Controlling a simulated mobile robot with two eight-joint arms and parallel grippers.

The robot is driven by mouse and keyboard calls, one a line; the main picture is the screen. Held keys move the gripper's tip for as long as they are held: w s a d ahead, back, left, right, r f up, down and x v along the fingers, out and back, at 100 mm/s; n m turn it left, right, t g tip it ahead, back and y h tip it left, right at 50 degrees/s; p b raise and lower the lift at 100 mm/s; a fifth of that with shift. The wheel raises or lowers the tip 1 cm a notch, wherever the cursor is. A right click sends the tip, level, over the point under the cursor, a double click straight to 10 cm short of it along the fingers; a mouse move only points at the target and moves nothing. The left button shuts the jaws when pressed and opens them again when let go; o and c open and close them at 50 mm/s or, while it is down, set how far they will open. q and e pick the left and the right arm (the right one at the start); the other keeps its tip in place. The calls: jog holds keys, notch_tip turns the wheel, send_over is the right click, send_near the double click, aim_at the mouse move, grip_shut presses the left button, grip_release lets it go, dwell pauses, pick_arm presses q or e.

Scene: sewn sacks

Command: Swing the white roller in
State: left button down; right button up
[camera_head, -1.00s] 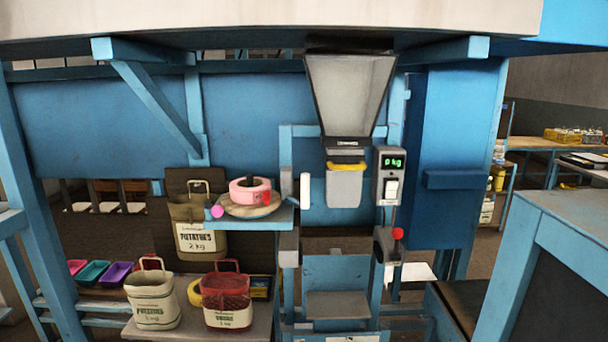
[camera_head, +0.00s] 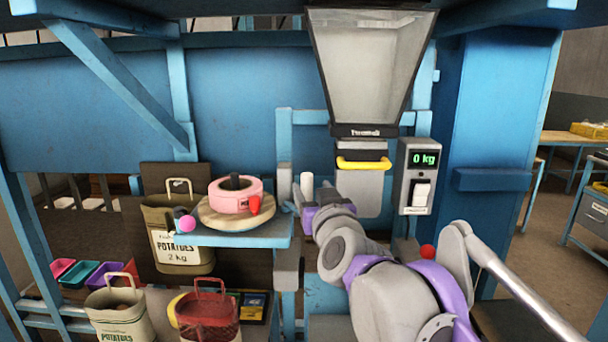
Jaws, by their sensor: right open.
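The white roller (camera_head: 307,184) is a small upright cylinder beside the blue frame, left of the chute with the yellow handle. Its top shows; its lower part is hidden behind my right gripper. My right gripper (camera_head: 306,208), grey and purple, reaches in from the lower right and is open right at the roller. I cannot tell whether the fingers touch the roller or stand around it. My left gripper is not in view.
A blue shelf (camera_head: 262,240) left of the gripper holds a pink tape roll (camera_head: 222,197) on a wooden disc. The grey scale box (camera_head: 417,176) reads 0 kg, right of the yellow handle (camera_head: 362,164). Sacks (camera_head: 182,238) stand lower left.

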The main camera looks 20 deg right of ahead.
aim_at(304, 175)
jog(key=w, duration=0.9)
jog(key=shift+d+f+p, duration=0.1)
jog(key=shift+d+p, duration=0.15)
jog(key=shift+p, duration=0.15)
jog(key=shift+c, duration=0.2)
grip_shut()
dwell(0.7)
